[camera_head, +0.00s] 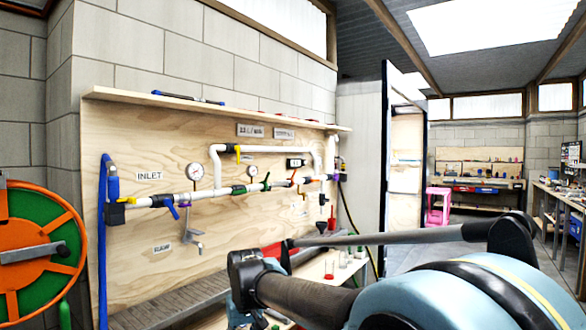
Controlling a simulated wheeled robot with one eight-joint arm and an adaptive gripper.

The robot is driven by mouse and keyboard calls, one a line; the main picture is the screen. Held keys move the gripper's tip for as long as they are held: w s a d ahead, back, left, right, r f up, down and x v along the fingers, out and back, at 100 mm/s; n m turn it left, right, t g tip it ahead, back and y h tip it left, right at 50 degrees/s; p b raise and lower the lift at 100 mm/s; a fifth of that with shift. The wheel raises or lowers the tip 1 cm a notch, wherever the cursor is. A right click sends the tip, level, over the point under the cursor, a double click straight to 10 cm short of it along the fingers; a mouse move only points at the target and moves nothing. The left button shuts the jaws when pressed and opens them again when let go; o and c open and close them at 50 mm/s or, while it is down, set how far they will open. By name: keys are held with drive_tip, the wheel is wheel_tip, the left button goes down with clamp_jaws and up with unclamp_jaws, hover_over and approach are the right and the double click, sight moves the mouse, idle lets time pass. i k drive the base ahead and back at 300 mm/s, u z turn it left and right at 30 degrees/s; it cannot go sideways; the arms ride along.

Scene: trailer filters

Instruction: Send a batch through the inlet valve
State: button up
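A plywood panel (130,215) on the left wall carries white pipework (215,193). A label reading INLET (150,175) sits above the pipe's left end. Below it is a valve with a blue handle (171,208), angled down from the pipe; I cannot tell whether it is open or shut. A blue hose (103,230) meets the pipe's left end at a dark fitting. Other handles are green (240,190), yellow (237,153) and orange (294,177). Two round gauges (194,171) stand on the pipe. My folded arm crosses the lower right, apart from the valves; I cannot make out my gripper.
A small tap (191,238) hangs below the pipe, above a grey ribbed trough (170,297). An orange and green reel (38,250) stands at far left. A shelf (215,107) tops the panel. Open floor and a pink stool (437,205) lie beyond, at right.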

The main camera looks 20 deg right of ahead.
sight(167, 201)
drive_tip(key=u, duration=0.25)
drive_tip(key=k, duration=1.4)
drive_tip(key=z, duration=0.45)
drive_tip(key=i, duration=1)
drive_tip(key=u, duration=0.05)
